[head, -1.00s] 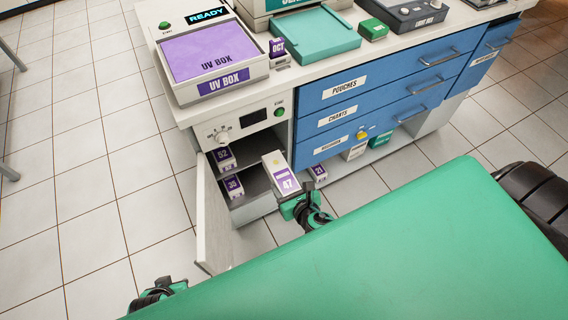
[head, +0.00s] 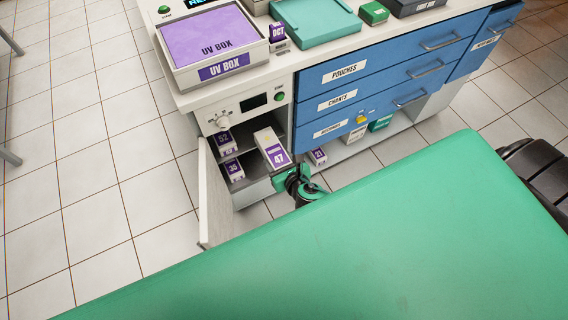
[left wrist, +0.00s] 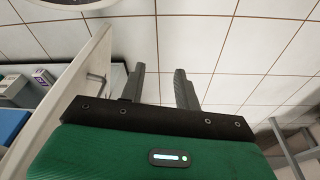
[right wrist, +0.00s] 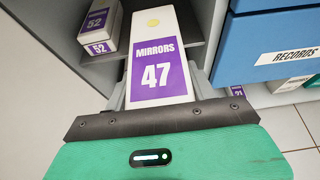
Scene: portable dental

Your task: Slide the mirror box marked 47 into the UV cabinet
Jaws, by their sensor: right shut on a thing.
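The mirror box (head: 271,147), white with a purple label marked 47, is at the mouth of the open UV cabinet (head: 252,187), its far end at the opening. In the right wrist view the box (right wrist: 158,60) reads MIRRORS 47 and points into the cabinet. My right gripper (head: 290,172) is shut on the box's near end; its fingers also show in the right wrist view (right wrist: 160,98). My left gripper (left wrist: 163,88) is open and empty beside the open cabinet door (left wrist: 84,75); it is out of the head view.
Box 52 (head: 223,142) and box 35 (head: 234,170) stand inside the cabinet on the left. The cabinet door (head: 215,195) hangs open on the left. Box 21 (head: 318,156) is on the low shelf to the right. A green padded surface (head: 360,230) fills the foreground.

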